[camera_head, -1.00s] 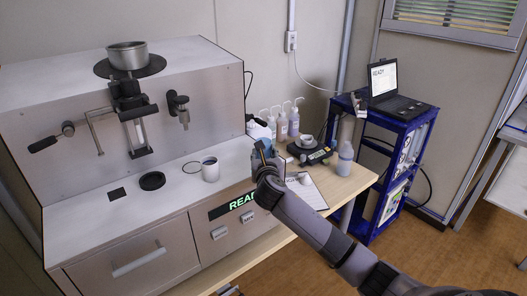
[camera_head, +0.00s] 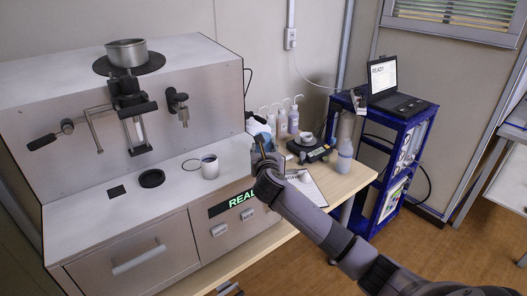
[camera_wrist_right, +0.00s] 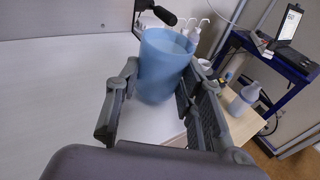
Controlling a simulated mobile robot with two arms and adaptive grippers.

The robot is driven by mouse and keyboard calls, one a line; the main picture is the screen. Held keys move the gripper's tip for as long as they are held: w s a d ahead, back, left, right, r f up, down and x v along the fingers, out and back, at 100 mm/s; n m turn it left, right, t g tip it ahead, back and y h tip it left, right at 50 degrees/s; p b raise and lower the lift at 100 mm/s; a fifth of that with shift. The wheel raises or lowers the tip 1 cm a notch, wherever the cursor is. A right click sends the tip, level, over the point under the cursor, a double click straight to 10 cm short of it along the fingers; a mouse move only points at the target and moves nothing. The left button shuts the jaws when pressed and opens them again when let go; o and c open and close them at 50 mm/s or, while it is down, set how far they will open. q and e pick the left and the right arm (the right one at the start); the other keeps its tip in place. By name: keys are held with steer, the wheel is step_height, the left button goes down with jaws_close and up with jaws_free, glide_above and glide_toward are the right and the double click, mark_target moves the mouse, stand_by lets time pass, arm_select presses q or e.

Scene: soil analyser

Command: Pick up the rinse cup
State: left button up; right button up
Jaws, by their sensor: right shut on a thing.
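The rinse cup (camera_wrist_right: 163,62) is a translucent blue cup, upright between the two fingers of my right gripper (camera_wrist_right: 160,88) in the right wrist view. The fingers are shut on its sides. In the head view my right gripper (camera_head: 260,150) is over the right end of the white counter. A pale blue patch (camera_head: 257,127) just behind it seems to be the cup, mostly hidden by the gripper. Whether its base touches the counter is unclear. My left gripper is not in view.
Pump bottles (camera_head: 282,123), a scale (camera_head: 309,152) and a squeeze bottle (camera_head: 344,158) stand on the wooden table to the right. A blue cart (camera_head: 395,140) carries a laptop.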

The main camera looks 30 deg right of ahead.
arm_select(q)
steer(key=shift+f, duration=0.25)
arm_select(e)
step_height(320, 180, up, 19)
steer(key=shift+f, duration=0.15)
stand_by(0.9)
steer(key=shift+a, duration=0.1)
